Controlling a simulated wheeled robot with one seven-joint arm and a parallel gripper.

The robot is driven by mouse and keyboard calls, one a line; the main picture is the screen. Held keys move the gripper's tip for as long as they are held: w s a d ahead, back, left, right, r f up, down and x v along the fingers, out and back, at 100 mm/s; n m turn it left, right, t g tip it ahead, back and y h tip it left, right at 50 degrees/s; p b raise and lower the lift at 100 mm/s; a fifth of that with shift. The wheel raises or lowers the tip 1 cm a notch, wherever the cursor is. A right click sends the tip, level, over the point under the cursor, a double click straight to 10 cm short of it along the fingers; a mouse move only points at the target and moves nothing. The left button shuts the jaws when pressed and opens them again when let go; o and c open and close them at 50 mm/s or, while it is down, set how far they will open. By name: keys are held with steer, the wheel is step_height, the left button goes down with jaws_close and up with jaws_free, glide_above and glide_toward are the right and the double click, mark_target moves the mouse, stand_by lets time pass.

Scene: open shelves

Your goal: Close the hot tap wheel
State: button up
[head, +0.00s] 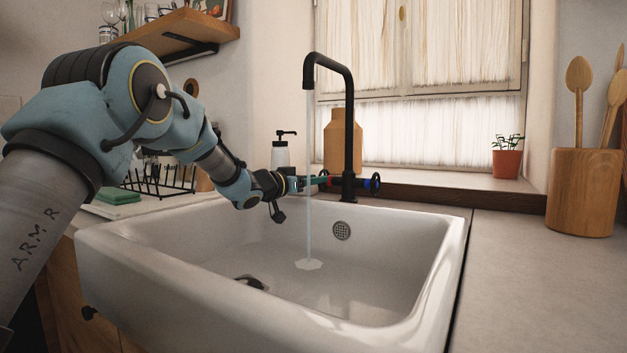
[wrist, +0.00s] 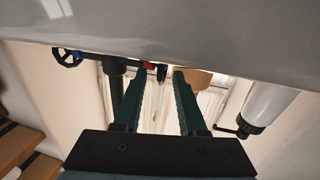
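The black tap (head: 350,130) stands at the back of the white sink, and a thin stream of water (head: 309,225) falls from its spout into the basin. The hot tap wheel (head: 324,179), dark with a red part beside it, is on the tap's left side. The cold wheel (head: 375,183), with blue, is on the right and also shows in the wrist view (wrist: 67,57). My gripper (head: 305,183) reaches in from the left at the hot wheel. In the wrist view my green fingers (wrist: 156,73) are apart, with the hot wheel (wrist: 161,72) seen between their tips; contact cannot be told.
The sink (head: 420,260) lies below my arm. A dish rack (head: 160,180) is at left. A potted plant (head: 506,160) and utensil holder (head: 582,190) stand right.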

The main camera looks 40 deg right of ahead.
jaws_close()
steer(key=shift+r, duration=0.1)
stand_by(0.6)
steer(key=shift+w+d+r+y, duration=0.1)
steer(key=shift+r+y, duration=0.4)
steer(key=shift+y, duration=0.4)
steer(key=r+y+p, duration=0.1)
steer(key=y+p, duration=0.1)
steer(key=p, duration=0.3)
steer(key=shift+d+r+n, duration=0.15)
steer(key=shift+r+n, duration=0.05)
steer(key=shift+n, duration=0.1)
steer(key=y+p, duration=0.2)
steer(key=p, duration=0.6)
steer(key=d+r+g+y+p, duration=0.1)
steer(key=y+p, duration=0.1)
steer(key=p, duration=0.7)
steer(key=d+n+y+p, duration=0.1)
steer(key=y+p, duration=0.1)
steer(key=p, duration=0.7)
steer(key=shift+w+d+r+g+y, duration=0.1)
steer(key=shift+w+r+g+y, duration=0.2)
steer(key=shift+w+y, duration=0.1)
steer(key=shift+d+y+p, duration=0.4)
steer(key=shift+y+p, duration=0.6)
steer(key=shift+p, duration=1.4)
